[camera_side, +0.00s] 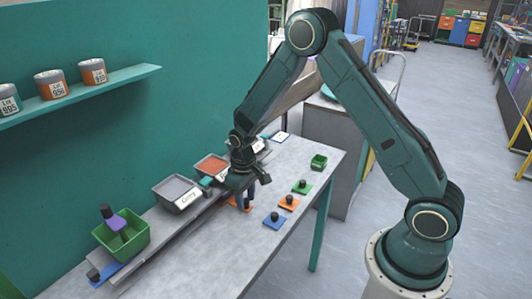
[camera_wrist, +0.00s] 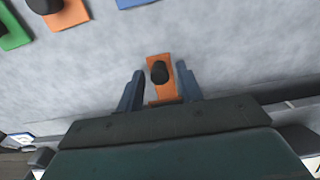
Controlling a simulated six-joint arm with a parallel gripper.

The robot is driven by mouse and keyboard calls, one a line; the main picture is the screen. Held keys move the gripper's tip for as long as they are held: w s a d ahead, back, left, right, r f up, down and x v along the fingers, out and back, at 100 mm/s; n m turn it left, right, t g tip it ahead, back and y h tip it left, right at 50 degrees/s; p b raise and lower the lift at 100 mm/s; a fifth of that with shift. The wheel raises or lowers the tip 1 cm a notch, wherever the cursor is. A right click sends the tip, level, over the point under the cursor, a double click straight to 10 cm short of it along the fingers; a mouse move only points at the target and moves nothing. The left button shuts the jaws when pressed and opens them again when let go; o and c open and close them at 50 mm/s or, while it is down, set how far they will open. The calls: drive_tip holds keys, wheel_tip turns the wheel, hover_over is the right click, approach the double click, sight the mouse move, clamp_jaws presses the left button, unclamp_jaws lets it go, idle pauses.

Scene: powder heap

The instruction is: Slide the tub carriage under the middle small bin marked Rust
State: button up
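The green tub (camera_side: 135,243) stands at the left end of the bench rail, with a purple block with a dark knob in it. Under it is a blue carriage plate (camera_side: 114,270) with a dark knob at its left end. The middle small bin (camera_side: 201,168) holds rust-coloured powder; I cannot read its label. My gripper (camera_side: 245,206) is low over the bench, right of the tub. In the wrist view, its open fingers (camera_wrist: 160,70) stand either side of an orange plate (camera_wrist: 153,94) with a black knob (camera_wrist: 159,73), with gaps beside the knob.
A grey-powder bin (camera_side: 166,194) with a white label stands left of the middle bin; another is partly hidden behind my arm.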

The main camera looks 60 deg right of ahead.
drive_tip(key=shift+r, duration=0.1)
drive_tip(key=shift+r, duration=3.55)
drive_tip(key=shift+r, duration=0.1)
drive_tip(key=shift+s+r, duration=0.15)
drive_tip(key=shift+r, duration=0.35)
drive_tip(key=s+a+r+t, duration=0.15)
drive_tip(key=s+r, duration=0.25)
drive_tip(key=r, duration=0.6)
drive_tip(key=s+r+t, duration=0.2)
drive_tip(key=s+r, duration=0.3)
drive_tip(key=s, duration=0.6)
drive_tip(key=s+a+r+t, duration=0.1)
drive_tip(key=s+r+t, duration=0.1)
drive_tip(key=s+r, duration=0.4)
drive_tip(key=s, duration=0.4)
drive_tip(key=shift+s+a, duration=0.25)
drive_tip(key=shift+s, duration=0.15)
